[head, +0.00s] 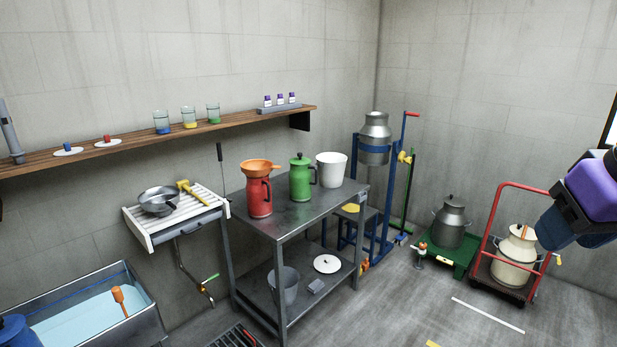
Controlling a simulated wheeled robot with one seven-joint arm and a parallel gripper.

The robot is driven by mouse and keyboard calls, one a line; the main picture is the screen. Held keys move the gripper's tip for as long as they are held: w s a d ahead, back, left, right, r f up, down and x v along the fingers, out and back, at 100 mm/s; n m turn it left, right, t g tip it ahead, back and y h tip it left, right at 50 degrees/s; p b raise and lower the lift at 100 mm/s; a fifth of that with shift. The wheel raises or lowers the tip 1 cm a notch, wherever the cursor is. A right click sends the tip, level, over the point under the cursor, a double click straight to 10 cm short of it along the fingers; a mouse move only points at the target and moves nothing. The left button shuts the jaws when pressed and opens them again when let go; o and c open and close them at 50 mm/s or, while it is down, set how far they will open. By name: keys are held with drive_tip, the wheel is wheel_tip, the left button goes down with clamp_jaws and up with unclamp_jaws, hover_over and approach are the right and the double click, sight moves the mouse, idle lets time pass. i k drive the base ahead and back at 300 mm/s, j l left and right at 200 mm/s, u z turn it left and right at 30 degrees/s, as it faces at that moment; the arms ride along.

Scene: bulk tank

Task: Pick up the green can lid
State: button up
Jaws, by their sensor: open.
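The green can (300,182) stands upright on the top of the grey metal table, between a red can and a white bucket. It has a dark handle on its right side. The green can lid (300,161) sits on the can's mouth, with a small dark knob on top. Part of my arm, purple and dark, shows at the right edge, far from the green can. I cannot make out any gripper fingers there.
The red can (259,198) with an orange funnel (259,167) stands close left of the green can. The white bucket (332,170) stands close right. A white lid (326,264) lies on the lower shelf. The floor (400,310) in front right of the table is clear.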

sight(300, 160)
drive_tip(key=i+z, duration=0.2)
drive_tip(key=i, duration=0.55)
drive_tip(key=i+j+z, duration=0.15)
drive_tip(key=i, duration=0.6)
drive_tip(key=i+u, duration=0.25)
drive_tip(key=i+l+u, duration=0.3)
drive_tip(key=i+u, duration=0.25)
drive_tip(key=u, duration=0.25)
drive_tip(key=i+u, duration=0.3)
drive_tip(key=u, duration=0.2)
drive_tip(key=i+l+u, duration=0.2)
drive_tip(key=u, duration=0.25)
